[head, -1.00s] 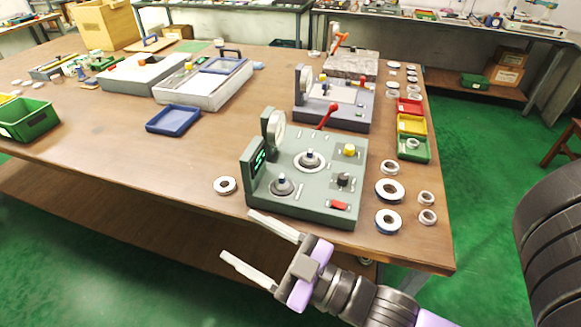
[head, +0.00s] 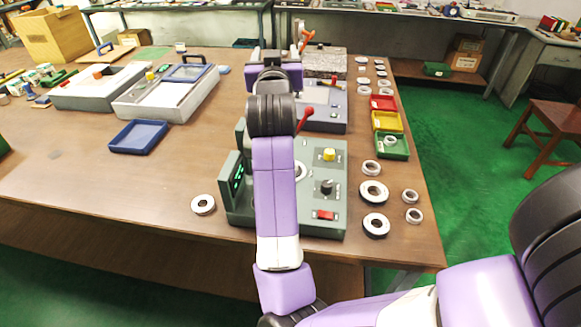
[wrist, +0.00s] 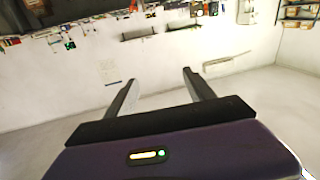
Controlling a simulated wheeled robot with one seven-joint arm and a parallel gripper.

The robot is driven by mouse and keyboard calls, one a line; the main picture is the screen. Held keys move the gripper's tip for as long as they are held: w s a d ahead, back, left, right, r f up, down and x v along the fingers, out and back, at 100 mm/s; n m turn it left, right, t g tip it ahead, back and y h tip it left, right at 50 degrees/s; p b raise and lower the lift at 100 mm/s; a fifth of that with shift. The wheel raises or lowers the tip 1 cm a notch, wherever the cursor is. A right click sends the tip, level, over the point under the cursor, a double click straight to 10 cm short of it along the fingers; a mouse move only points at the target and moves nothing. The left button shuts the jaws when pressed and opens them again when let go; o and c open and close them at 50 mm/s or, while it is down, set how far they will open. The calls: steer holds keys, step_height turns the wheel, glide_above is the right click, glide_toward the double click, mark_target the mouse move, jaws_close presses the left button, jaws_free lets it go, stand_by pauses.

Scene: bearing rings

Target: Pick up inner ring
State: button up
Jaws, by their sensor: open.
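Several metal rings lie on the wooden table in the head view. At the front right are a thick ring (head: 373,191), another thick ring (head: 376,225), a smaller ring (head: 372,167) and two small rings (head: 410,196) (head: 414,215). A single ring (head: 203,204) lies left of the green test device (head: 335,205). I cannot tell which is the inner ring. My gripper is open and empty in the wrist view (wrist: 158,77), its fingers pointing towards a pale wall. In the head view, it is raised over the table, away from the front rings, its fingertips not clear.
Red (head: 383,103), yellow (head: 388,122) and green (head: 392,146) bins line the right side; a ring sits in the green one. A blue tray (head: 138,136) lies left, with clear table around it. My arm hides part of the green device.

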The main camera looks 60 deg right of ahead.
step_height(320, 180, down, 9)
steer(key=s+d+m+g+y, duration=0.2)
steer(key=m+g+y, duration=0.2)
steer(key=g+y, duration=0.1)
steer(key=s+a+f+g+y, duration=0.1)
steer(key=a+f+y, duration=0.1)
steer(key=f, duration=0.2)
steer(key=s+a+f+g+y, duration=0.1)
steer(key=a+f+y, duration=0.1)
steer(key=a+f, duration=0.1)
steer(key=s+a+f+m+g+y, duration=0.1)
steer(key=s+a+f+y, duration=0.1)
steer(key=f, duration=0.3)
steer(key=shift+a+f+y, duration=0.25)
steer(key=shift+a+y, duration=0.05)
steer(key=shift+a, duration=0.45)
steer(key=shift+x, duration=2.95)
steer(key=shift+s, duration=0.1)
jaws_close()
